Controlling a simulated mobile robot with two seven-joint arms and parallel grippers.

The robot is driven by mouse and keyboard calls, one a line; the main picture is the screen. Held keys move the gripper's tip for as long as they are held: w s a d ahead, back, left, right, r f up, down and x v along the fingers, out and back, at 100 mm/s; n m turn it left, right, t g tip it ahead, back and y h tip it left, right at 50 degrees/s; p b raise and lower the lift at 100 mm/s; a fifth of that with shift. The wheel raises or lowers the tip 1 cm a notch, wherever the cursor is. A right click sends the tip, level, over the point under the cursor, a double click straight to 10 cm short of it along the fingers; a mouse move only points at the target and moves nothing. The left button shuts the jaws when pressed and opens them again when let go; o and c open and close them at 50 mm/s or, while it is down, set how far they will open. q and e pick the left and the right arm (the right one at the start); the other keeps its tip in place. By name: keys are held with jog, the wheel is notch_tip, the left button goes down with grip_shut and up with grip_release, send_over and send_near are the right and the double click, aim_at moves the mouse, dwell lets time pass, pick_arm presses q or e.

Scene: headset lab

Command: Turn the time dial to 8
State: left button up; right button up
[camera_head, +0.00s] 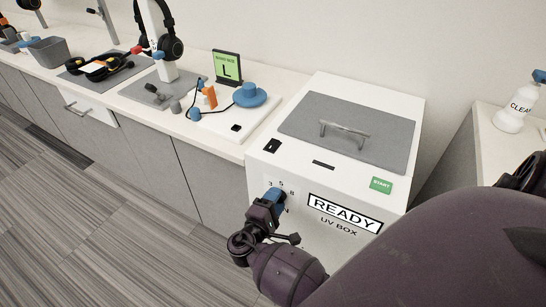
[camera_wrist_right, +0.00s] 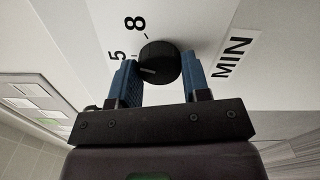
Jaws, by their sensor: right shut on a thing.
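The black time dial (camera_wrist_right: 158,62) is on the front of the white UV box (camera_head: 335,165). My right gripper (camera_wrist_right: 160,82) is shut on the dial, with a blue finger on each side of it. In the wrist view the dial's pale pointer line points left and slightly down, close to the 5 mark (camera_wrist_right: 117,55) and away from the 8 mark (camera_wrist_right: 135,22). A MIN label (camera_wrist_right: 234,56) is to the right of the dial. In the head view my right gripper (camera_head: 276,198) hides the dial, below the printed numbers. My left gripper is not in view.
The box front has a READY display (camera_head: 344,212), and a green START button (camera_head: 381,185) is at its upper edge. The grey lid with a handle (camera_head: 344,132) is down. A counter (camera_head: 215,124) with headset gear is to the left; a spray bottle (camera_head: 513,112) stands right.

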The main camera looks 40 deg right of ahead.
jog(key=m, duration=0.1)
jog(key=m+b, duration=0.1)
jog(key=shift+s+a+f+m, duration=0.1)
jog(key=shift+f+m, duration=0.2)
jog(key=shift+m, duration=0.1)
jog(key=m+b, duration=0.1)
jog(key=m, duration=0.1)
jog(key=shift+m, duration=0.3)
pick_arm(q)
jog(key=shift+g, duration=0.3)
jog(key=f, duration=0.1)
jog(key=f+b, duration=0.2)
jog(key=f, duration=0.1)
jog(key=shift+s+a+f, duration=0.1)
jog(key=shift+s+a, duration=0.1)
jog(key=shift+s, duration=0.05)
pick_arm(e)
jog(key=m, duration=0.3)
jog(key=shift+r, duration=0.2)
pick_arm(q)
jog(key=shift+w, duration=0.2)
pick_arm(e)
jog(key=shift+r, duration=0.1)
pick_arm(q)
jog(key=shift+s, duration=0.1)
pick_arm(e)
jog(key=o, duration=0.9)
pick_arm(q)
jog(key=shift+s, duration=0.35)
